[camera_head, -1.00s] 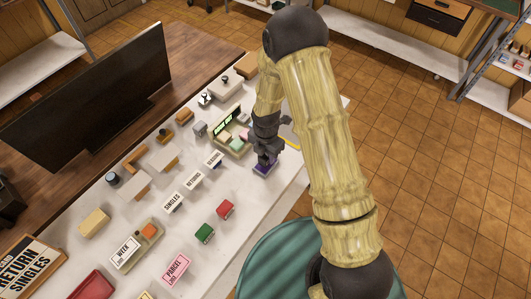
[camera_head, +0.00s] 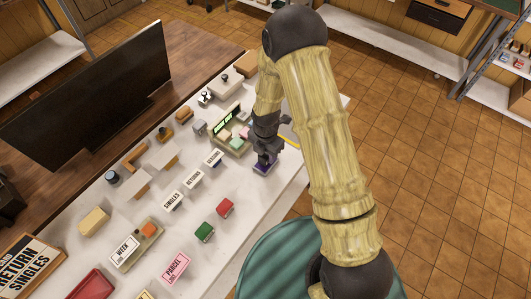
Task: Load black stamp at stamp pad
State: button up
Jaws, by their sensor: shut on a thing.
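My gripper (camera_head: 266,152) is shut and points down at the right part of the white table (camera_head: 262,205). It is shut on a small dark thing, likely the black stamp, which blends with the dark fingers so its outline is hard to tell. Directly under it is a small purple pad (camera_head: 262,170), likely the stamp pad, partly covered by the gripper. The held thing appears to be at or just above the pad; I cannot tell whether they touch.
Small white signs, one reading SINGLES (camera_head: 173,201), stand left. A monitor (camera_head: 95,95) stands at the back left. The table between pad and red block is clear.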

jog(key=shift+s+f+b, duration=0.1)
jog(key=shift+f+b, duration=0.2)
jog(key=shift+f, duration=0.2)
dwell(1.5)
jog(key=shift+r+p, duration=2.65)
jog(key=shift+r, duration=1)
